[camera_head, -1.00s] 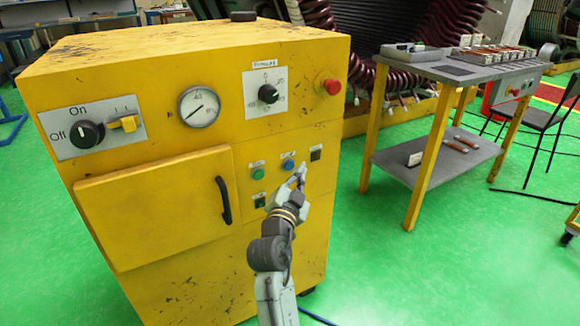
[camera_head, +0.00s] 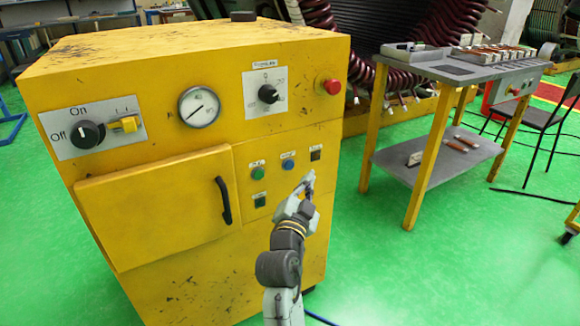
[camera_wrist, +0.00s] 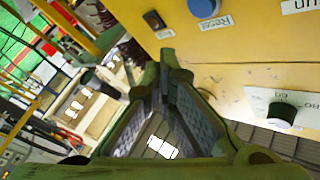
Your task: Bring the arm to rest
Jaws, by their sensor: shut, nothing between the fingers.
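My gripper (camera_head: 308,181) is shut and empty in front of the lower right of a yellow control cabinet's front. It is just below the small black switch (camera_head: 315,153) and the blue button (camera_head: 288,165), apart from both as far as I can tell. In the wrist view my gripper (camera_wrist: 160,62) has its fingertips together in the middle. The blue button (camera_wrist: 203,7) with a "Reset" label is at the top there, and the black switch (camera_wrist: 153,20) is to its left.
The yellow cabinet (camera_head: 160,290) has a door with a black handle (camera_head: 223,200), a gauge (camera_head: 199,107), a knob (camera_head: 268,94) and a red button (camera_head: 331,87). A grey-topped workbench (camera_head: 440,68) stands to the right. Green floor (camera_head: 400,280) lies clear between and in front.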

